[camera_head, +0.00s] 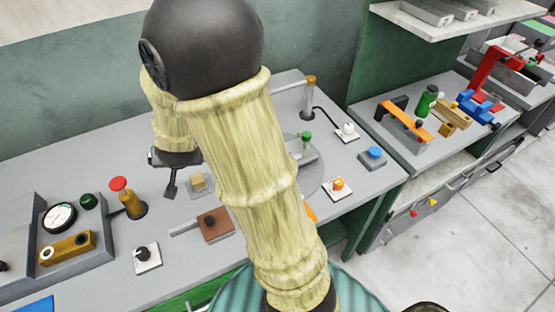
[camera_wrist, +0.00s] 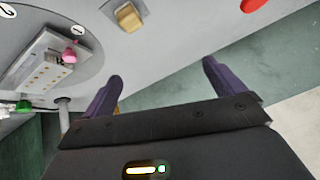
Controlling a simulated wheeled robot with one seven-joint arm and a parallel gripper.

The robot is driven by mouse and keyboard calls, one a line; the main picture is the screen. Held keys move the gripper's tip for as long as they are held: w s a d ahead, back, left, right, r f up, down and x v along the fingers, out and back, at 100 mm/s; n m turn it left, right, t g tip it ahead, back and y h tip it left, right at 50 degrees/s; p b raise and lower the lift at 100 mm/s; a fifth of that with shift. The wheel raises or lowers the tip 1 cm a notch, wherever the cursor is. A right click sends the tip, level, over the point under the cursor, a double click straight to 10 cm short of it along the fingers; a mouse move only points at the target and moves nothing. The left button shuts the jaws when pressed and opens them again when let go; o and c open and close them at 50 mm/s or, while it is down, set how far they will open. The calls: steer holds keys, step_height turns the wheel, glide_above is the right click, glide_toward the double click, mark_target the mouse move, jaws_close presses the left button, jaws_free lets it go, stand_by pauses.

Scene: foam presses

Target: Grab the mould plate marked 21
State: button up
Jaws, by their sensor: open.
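No number 21 is readable in either view, so I cannot tell which plate carries it. In the wrist view a pale plate (camera_wrist: 42,68) with rows of holes and a pink knob lies on a round disc (camera_wrist: 90,55), left of my gripper (camera_wrist: 161,75). A small round label is beside it. My gripper is open, with nothing between its two purple fingers. In the head view my gripper (camera_head: 171,182) hangs over the bench, left of the disc (camera_head: 315,180). A grey plate with a green knob (camera_head: 305,137) shows there; my arm hides much of the disc.
A grey tray (camera_head: 92,262) holds a gauge at left. Switches and a blue button (camera_head: 375,153) sit at right. A second bench (camera_head: 400,145) holds tools.

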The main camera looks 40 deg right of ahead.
steer(key=w+d+f+m+h+b, duration=0.2)
steer(key=w+d+f+m+h, duration=0.35)
steer(key=d+m+h, duration=0.2)
steer(key=s+d+f+m+g+h+b, duration=0.2)
steer(key=s+d+f+m+g+h, duration=0.2)
steer(key=s+g, duration=0.4)
steer(key=shift+d+f+m+h, duration=0.3)
steer(key=shift+d+m+h, duration=0.1)
steer(key=shift+m+h, duration=0.2)
steer(key=shift+s+d, duration=0.1)
steer(key=p+x, duration=0.2)
steer(key=x, duration=0.9)
steer(key=shift+s+d+f, duration=0.1)
steer(key=shift+s+d, duration=0.05)
steer(key=shift+d, duration=0.15)
steer(key=shift+d+f, duration=0.1)
steer(key=shift+d, duration=0.1)
